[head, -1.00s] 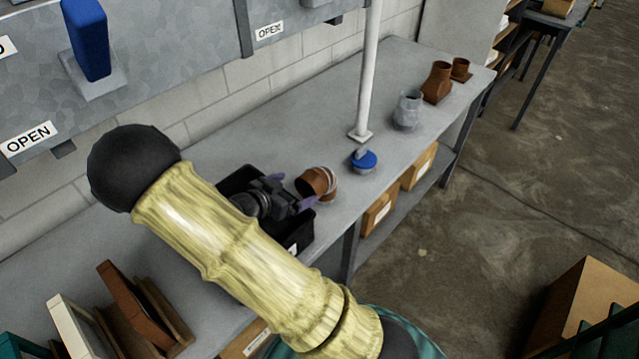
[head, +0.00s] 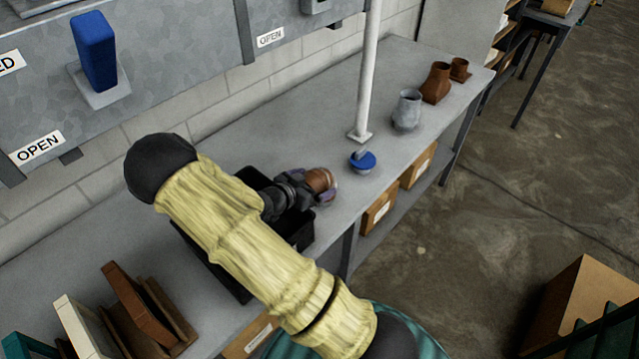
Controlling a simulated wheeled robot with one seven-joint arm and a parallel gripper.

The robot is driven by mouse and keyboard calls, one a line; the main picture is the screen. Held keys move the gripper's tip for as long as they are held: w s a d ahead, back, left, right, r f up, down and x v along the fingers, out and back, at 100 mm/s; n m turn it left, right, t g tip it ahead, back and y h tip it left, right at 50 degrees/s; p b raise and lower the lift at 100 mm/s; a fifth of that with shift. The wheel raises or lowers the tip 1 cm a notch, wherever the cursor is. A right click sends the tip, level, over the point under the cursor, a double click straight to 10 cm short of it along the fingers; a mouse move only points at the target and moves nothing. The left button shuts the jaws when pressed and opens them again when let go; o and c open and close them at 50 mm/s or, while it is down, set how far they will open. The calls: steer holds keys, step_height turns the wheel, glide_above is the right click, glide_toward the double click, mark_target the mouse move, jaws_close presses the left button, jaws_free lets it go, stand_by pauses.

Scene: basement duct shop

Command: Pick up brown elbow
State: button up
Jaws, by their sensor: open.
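The brown elbow (head: 319,181) lies on the grey workbench, a short copper-brown piece with a paler band at its right end. My gripper (head: 318,192) is right at the elbow, its purple-grey fingers open, one on the near side of it. The far finger is mostly hidden, so I cannot tell whether the fingers touch the elbow. My arm reaches over a black bin (head: 299,232) from the lower right.
A blue-topped round fitting (head: 362,161) sits just right of the elbow, near a white post (head: 366,75). A grey fitting (head: 407,111) and two brown fittings (head: 437,83) stand further along the workbench (head: 335,130). Upright panels (head: 140,305) stand at lower left.

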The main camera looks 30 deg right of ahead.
steer(key=shift+w+d+f, duration=0.2)
steer(key=shift+d, duration=0.35)
steer(key=shift+c, duration=0.5)
steer(key=c, duration=1.1)
